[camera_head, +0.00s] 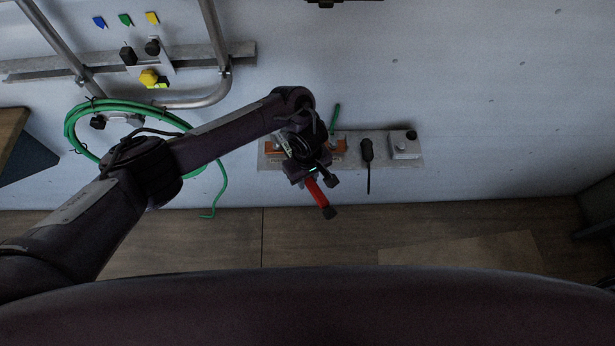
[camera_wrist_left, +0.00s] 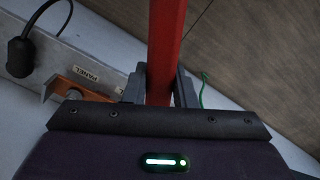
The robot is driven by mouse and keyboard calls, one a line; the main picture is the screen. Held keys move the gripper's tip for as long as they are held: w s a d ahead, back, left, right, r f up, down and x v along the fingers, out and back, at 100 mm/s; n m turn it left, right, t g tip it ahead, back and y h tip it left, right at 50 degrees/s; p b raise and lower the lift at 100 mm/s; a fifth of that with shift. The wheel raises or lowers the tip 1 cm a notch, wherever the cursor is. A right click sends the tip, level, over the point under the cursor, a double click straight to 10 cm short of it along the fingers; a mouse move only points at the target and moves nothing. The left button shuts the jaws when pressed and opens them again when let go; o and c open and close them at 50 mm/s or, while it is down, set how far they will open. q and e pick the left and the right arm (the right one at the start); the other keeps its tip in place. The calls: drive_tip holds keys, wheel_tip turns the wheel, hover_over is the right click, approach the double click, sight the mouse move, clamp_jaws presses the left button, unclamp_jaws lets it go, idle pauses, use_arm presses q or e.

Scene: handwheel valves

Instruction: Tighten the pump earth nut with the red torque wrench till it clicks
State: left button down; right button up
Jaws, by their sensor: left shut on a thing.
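My left gripper (camera_head: 312,177) is in front of the grey plate (camera_head: 380,142) low on the wall. It is shut on the red torque wrench (camera_head: 319,194), whose black end (camera_head: 330,212) points down and right. In the left wrist view the red shaft (camera_wrist_left: 167,40) runs between both fingers (camera_wrist_left: 160,85). My gripper and wrist hide the wrench's other end and the middle of the plate. I cannot make out the pump earth nut or whether the wrench is on it. An orange-copper bracket (camera_wrist_left: 80,85) shows beside a "PANEL" label (camera_wrist_left: 88,74). My right gripper is not in view.
A black-handled tool (camera_head: 367,152) and a grey box with a black knob (camera_head: 404,146) are right of the gripper. A coiled green cable (camera_head: 80,118) hangs at the left below grey pipes (camera_head: 215,40). The wall at the right is mostly bare.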

use_arm(q)
drive_tip(key=shift+f+b, duration=0.3)
drive_tip(key=shift+f, duration=0.2)
drive_tip(key=shift+r+p, duration=0.3)
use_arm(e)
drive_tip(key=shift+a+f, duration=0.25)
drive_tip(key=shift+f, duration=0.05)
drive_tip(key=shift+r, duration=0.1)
use_arm(q)
drive_tip(key=shift+p, duration=0.55)
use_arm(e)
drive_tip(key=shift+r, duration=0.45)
use_arm(q)
drive_tip(key=shift+f, duration=0.2)
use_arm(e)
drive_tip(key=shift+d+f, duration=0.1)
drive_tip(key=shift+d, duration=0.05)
